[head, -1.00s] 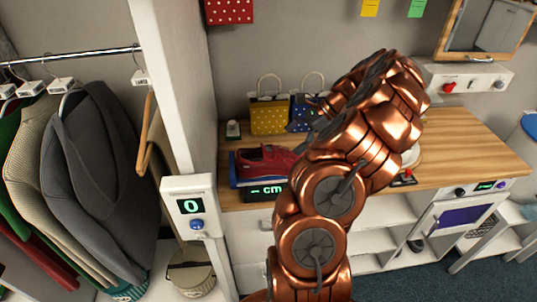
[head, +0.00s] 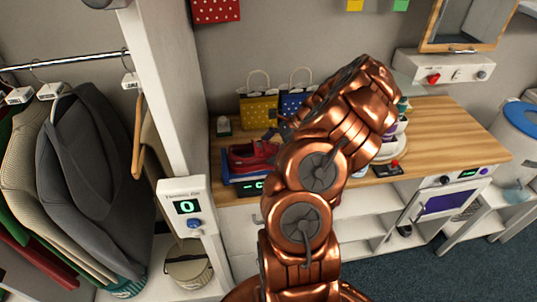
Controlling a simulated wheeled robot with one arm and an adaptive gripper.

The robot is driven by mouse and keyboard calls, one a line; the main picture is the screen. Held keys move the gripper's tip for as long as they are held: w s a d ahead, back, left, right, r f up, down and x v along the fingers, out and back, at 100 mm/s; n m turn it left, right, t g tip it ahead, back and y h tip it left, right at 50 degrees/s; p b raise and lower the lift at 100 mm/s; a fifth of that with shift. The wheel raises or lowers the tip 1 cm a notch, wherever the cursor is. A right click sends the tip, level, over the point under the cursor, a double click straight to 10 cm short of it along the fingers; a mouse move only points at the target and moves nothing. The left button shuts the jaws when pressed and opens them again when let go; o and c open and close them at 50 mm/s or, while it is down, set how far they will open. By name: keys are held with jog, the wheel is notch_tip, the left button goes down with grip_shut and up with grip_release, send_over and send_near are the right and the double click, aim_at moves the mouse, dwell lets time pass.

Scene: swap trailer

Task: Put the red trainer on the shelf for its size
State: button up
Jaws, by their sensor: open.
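The red trainer (head: 247,156) sits on a blue measuring device (head: 229,178) at the left end of the wooden counter. A green display (head: 255,186) on the device's front is partly covered by my arm, so its full reading is hidden. My gripper (head: 284,124) is mostly hidden behind my copper arm; its dark tip shows just above and right of the trainer. It is open and holds nothing that I can see. White shelves (head: 375,222) lie under the counter; no size labels can be read.
A yellow spotted bag (head: 259,110) and a blue spotted bag (head: 293,104) stand behind the trainer. A white post (head: 165,90) with a counter box (head: 187,206) reading 0 stands left. Hanging jackets (head: 85,160) fill the far left. The counter's right part (head: 455,130) is clear.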

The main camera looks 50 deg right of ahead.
jog(key=c, duration=1.6)
jog(key=shift+o, duration=0.2)
jog(key=shift+r, duration=0.1)
notch_tip(320, 180, up, 10)
jog(key=p, duration=0.4)
